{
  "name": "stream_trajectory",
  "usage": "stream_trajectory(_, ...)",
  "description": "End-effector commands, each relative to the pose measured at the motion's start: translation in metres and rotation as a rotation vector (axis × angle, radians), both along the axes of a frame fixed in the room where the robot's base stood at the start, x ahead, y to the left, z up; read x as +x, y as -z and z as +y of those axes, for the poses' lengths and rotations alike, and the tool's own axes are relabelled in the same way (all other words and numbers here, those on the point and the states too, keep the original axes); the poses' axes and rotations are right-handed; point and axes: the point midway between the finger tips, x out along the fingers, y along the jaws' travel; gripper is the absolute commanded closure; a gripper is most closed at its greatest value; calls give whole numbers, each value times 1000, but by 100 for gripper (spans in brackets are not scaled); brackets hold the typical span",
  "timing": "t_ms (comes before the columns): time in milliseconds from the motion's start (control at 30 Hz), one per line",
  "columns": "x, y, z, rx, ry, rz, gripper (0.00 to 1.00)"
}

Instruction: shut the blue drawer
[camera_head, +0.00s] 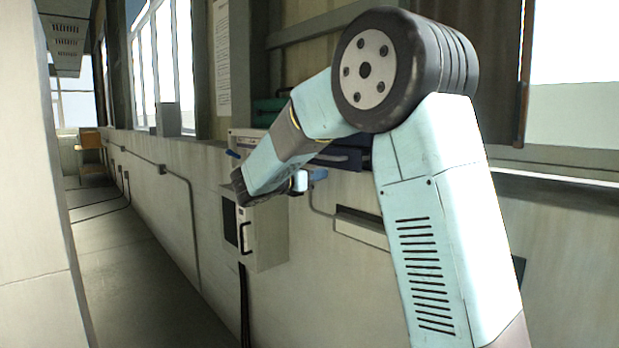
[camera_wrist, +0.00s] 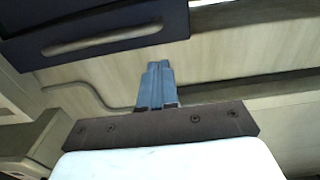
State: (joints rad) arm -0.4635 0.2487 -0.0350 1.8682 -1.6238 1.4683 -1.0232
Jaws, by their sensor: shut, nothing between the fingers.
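The dark blue drawer (camera_wrist: 60,22) fills the upper left of the wrist view, its front crossed by a long pale handle strip (camera_wrist: 100,40). In the head view a dark blue body, apparently the same drawer (camera_head: 348,158), shows behind my arm and is partly hidden by it. How far it stands out cannot be told. My gripper (camera_wrist: 158,64) is shut and empty, its blue fingers together. In the wrist view the fingertips lie just below the drawer's lower right corner, with no contact visible. In the head view my gripper (camera_head: 319,174) is small, beside the wrist.
A pale wall box (camera_head: 266,232) with a black handle hangs below my forearm. A pale ledge (camera_head: 362,228) juts from the wall to its right. A conduit (camera_head: 185,190) runs along the wall. The floor aisle (camera_head: 140,270) at left is clear.

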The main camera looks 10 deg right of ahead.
Motion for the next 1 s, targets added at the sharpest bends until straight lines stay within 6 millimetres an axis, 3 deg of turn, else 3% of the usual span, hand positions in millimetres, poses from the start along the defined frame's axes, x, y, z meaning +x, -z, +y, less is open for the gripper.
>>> stream_trajectory(300, 28, 0, -48, 1, 2, -1, 100)
stream_trajectory(500, 39, 0, -66, 2, 2, -1, 100)
stream_trajectory(1000, 43, 0, -72, 1, 0, -2, 100)
